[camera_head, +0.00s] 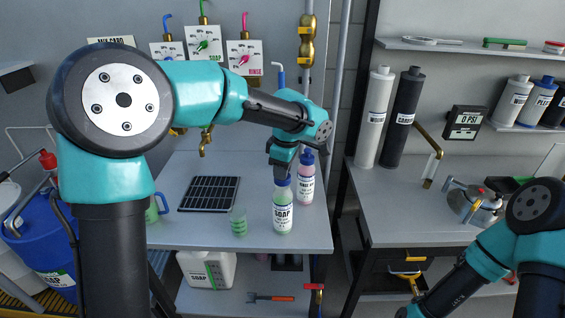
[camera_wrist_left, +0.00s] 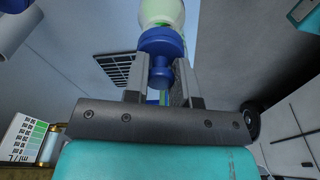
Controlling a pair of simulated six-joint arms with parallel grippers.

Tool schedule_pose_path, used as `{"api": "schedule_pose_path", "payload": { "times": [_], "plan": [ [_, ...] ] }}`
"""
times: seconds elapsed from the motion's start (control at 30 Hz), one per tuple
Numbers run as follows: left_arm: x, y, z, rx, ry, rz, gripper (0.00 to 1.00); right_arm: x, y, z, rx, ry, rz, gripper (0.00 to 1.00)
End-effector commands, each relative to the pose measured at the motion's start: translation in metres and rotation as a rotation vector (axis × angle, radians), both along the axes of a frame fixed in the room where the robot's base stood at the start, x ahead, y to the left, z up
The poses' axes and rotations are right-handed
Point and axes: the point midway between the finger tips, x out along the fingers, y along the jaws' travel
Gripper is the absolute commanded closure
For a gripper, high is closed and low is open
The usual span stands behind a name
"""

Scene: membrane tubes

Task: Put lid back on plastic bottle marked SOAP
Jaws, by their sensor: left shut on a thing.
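The plastic bottle marked SOAP (camera_head: 283,212) stands upright near the front right of the left bench, with pale green contents. My left gripper (camera_head: 283,170) points down right above its neck. In the left wrist view, my left gripper (camera_wrist_left: 160,85) is shut on the blue lid (camera_wrist_left: 160,42), with a finger on each side. The lid lines up with the top of the bottle (camera_wrist_left: 162,12). I cannot tell whether it is seated on the neck. The gripper mostly hides the lid in the head view. My right gripper is out of view; only its arm shows at lower right.
A second bottle with a blue top (camera_head: 306,185) stands close behind and right of the SOAP bottle. The bench's front edge (camera_head: 240,247) is close.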

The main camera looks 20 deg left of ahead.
Motion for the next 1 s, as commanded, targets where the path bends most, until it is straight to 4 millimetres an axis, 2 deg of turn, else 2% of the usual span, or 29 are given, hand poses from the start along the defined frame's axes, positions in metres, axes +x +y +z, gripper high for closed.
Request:
{"api": "schedule_pose_path", "payload": {
  "times": [0.33,1.0],
  "plan": [
    [0.0,0.0,-0.019,0.001,0.001,0.001,1.0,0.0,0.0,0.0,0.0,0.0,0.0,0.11],
    [0.0,0.0,-0.02,0.001,0.0,0.001,1.0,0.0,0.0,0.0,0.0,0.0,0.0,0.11]
  ]
}}
